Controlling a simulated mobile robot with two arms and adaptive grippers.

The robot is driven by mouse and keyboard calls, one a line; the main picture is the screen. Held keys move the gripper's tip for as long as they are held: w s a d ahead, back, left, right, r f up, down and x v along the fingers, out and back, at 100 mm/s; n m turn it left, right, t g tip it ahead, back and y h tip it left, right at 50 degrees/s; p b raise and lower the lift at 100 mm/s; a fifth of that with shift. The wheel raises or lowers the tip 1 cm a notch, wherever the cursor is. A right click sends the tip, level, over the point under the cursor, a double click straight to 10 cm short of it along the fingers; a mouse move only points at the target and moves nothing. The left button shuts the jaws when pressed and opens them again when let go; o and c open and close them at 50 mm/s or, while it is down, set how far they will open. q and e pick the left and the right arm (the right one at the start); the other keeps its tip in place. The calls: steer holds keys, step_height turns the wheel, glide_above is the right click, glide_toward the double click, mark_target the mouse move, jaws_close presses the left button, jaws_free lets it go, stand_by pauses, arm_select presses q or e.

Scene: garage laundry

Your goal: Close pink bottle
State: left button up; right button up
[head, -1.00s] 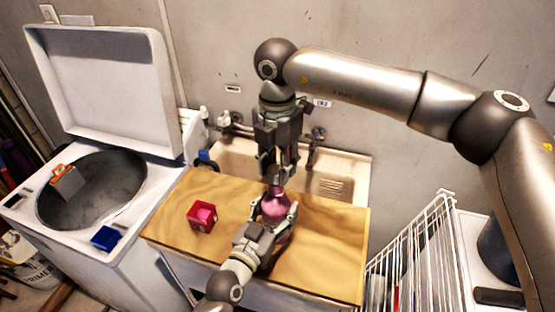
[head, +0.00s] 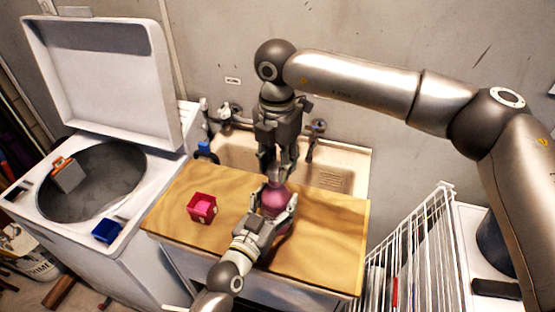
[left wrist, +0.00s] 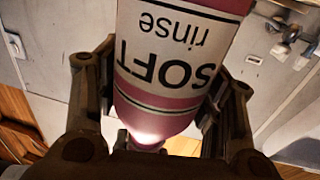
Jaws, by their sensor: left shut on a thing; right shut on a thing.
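The pink bottle (head: 273,197) stands on the wooden board (head: 325,245) in the head view. My left gripper (head: 277,212) is shut around its body from the front. In the left wrist view the bottle (left wrist: 170,60) sits between both fingers, its white label reading "SOFT rinse" upside down. My right gripper (head: 277,174) points down from above and is shut at the bottle's top. Its fingers hide most of what they hold, which appears to be the cap at the bottle's neck. I cannot tell how far the cap is seated.
A small red box (head: 202,208) with pink contents stands left of the bottle on the board. The sink (head: 335,178) lies behind. An open top-loading washer (head: 45,232) is at left, with a blue item (head: 107,231) on its rim. A white wire rack (head: 408,255) stands at right.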

arm_select(q)
steer(key=shift+f, duration=0.1)
arm_select(e)
steer(key=shift+f, duration=0.55)
arm_select(q)
jaws_close()
arm_select(e)
steer(key=m, duration=0.6)
steer(key=shift+s+d+m, duration=0.1)
steer(key=shift+m, duration=0.3)
steer(key=m, duration=0.6)
steer(key=shift+s, duration=0.15)
steer(key=o, duration=0.7)
